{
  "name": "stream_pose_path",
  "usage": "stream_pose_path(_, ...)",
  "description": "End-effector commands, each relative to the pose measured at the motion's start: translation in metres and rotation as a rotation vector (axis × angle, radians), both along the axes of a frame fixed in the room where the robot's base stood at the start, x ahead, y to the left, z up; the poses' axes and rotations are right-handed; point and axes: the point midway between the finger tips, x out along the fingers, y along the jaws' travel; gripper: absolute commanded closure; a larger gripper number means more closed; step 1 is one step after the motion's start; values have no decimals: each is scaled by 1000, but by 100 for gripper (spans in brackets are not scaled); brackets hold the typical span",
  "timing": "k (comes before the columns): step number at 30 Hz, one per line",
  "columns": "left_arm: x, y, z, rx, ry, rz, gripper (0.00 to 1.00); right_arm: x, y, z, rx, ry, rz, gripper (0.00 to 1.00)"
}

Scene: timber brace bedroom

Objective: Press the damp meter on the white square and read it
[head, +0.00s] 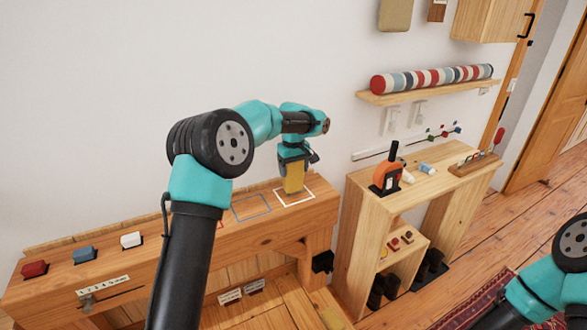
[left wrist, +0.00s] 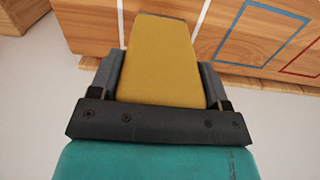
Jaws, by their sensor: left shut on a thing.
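My left gripper (head: 293,160) is shut on a yellow damp meter (head: 294,178) and holds it upright over the white square (head: 311,190) on the wooden bench top. The meter's lower end is at or just above the wood inside the outline; I cannot tell whether it touches. In the left wrist view the yellow meter (left wrist: 160,65) sits between the two fingers, its broad yellow back showing. No readout shows in either view. Part of the white outline (left wrist: 202,15) shows beside it. My right arm shows at the lower right, but its gripper is out of view.
A blue square outline (head: 252,207) lies left of the white one, with a red one partly hidden by my arm. Red (head: 34,269), blue (head: 84,255) and white (head: 131,240) blocks stand at the bench's left. A wooden shelf unit (head: 357,220) with an orange tool (head: 387,174) stands right.

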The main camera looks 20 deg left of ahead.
Motion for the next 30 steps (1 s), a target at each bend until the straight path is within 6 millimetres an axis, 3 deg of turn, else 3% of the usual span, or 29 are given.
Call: stream_pose_path(30,0,0,-6,0,0,0,64,0,0,0,0,0,0,57)
